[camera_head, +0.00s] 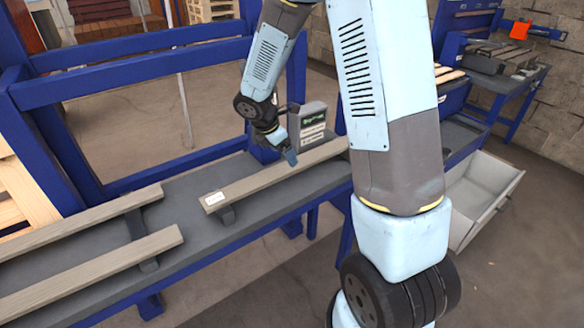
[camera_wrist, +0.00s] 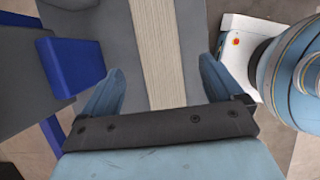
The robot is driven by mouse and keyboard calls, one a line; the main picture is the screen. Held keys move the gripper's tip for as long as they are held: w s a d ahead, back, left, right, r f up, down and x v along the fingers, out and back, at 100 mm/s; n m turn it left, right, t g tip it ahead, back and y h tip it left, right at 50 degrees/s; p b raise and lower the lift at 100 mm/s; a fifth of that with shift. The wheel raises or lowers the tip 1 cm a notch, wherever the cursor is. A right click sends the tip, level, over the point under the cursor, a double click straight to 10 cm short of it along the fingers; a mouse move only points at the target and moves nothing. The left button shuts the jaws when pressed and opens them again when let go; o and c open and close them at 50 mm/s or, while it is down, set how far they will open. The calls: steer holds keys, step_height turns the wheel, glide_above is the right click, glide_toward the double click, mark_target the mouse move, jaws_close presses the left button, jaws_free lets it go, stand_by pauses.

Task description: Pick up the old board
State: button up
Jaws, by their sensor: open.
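A long grey-brown wooden board (camera_head: 262,178) lies on dark supports on the grey bench, with a small white label at its left end. Its right end is hidden behind my arm. My gripper (camera_head: 288,150) is over the right part of this board. In the wrist view, the board (camera_wrist: 158,60) runs lengthwise between the two blue fingers of my gripper (camera_wrist: 160,88), with a gap on each side. The gripper is open and empty. Two more boards lie to the left, a rear one (camera_head: 85,222) and a front one (camera_head: 95,272). I cannot tell which board is called old.
The bench (camera_head: 190,225) has a blue frame, and a blue rail (camera_head: 130,85) and posts stand behind it. A blue post (camera_wrist: 72,65) is close to the left finger. A pale open bin (camera_head: 485,195) stands at the right, before another bench with tools.

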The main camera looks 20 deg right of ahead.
mark_target(288, 166)
steer(key=shift+x, duration=2.9)
steer(key=shift+w+a, duration=0.1)
steer(key=shift+w, duration=0.05)
steer(key=shift+c, duration=0.3)
steer(key=c, duration=1.4)
steer(key=shift+r, duration=0.15)
